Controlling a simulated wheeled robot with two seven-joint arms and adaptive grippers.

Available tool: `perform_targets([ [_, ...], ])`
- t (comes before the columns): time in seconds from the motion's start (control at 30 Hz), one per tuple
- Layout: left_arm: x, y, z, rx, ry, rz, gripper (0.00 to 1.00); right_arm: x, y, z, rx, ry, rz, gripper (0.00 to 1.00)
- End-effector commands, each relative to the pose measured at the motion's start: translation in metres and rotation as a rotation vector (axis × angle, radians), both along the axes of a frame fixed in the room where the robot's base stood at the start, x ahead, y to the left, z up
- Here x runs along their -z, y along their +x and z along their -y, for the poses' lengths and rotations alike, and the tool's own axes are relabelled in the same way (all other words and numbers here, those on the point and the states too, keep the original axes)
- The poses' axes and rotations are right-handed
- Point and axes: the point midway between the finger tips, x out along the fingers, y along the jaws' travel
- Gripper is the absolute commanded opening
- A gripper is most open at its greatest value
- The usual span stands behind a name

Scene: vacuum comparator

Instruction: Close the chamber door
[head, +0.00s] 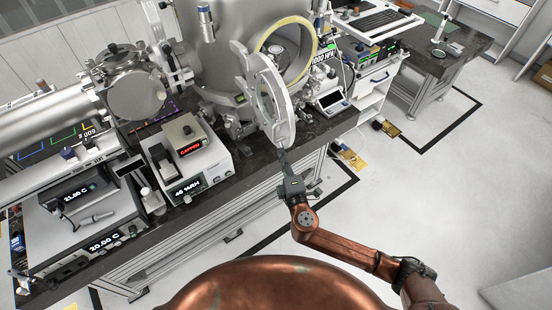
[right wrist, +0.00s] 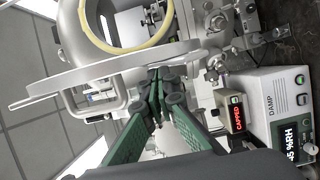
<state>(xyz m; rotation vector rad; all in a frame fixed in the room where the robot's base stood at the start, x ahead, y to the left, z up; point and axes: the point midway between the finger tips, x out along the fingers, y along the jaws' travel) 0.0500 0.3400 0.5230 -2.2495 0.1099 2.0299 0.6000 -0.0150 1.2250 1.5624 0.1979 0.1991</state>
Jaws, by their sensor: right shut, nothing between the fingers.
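The vacuum chamber (head: 232,52) is a large grey vessel with a round, yellow-rimmed opening (head: 311,55). Its round grey door (head: 284,118) stands open, swung out toward me from the left side of the opening. My right gripper (head: 284,153) is shut and empty, with its tips at the door's lower edge. In the right wrist view the closed green fingers (right wrist: 157,80) reach up to the door (right wrist: 110,70), seen nearly edge-on; I cannot tell if they touch it. The yellow rim (right wrist: 125,45) shows behind the door. My left gripper is not in view.
Left of the door, the bench holds a box with a red "CAPPED" display (head: 190,148) and a humidity readout (head: 188,186). A small tablet-like display (head: 332,100) stands right of the door.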

Motion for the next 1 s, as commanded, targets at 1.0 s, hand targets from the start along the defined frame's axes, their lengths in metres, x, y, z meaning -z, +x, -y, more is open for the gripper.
perform_targets([
  [1.0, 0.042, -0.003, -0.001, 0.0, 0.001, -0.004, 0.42, 0.005, 0.039, 0.06, -0.212, -0.006, 0.003, 0.0],
])
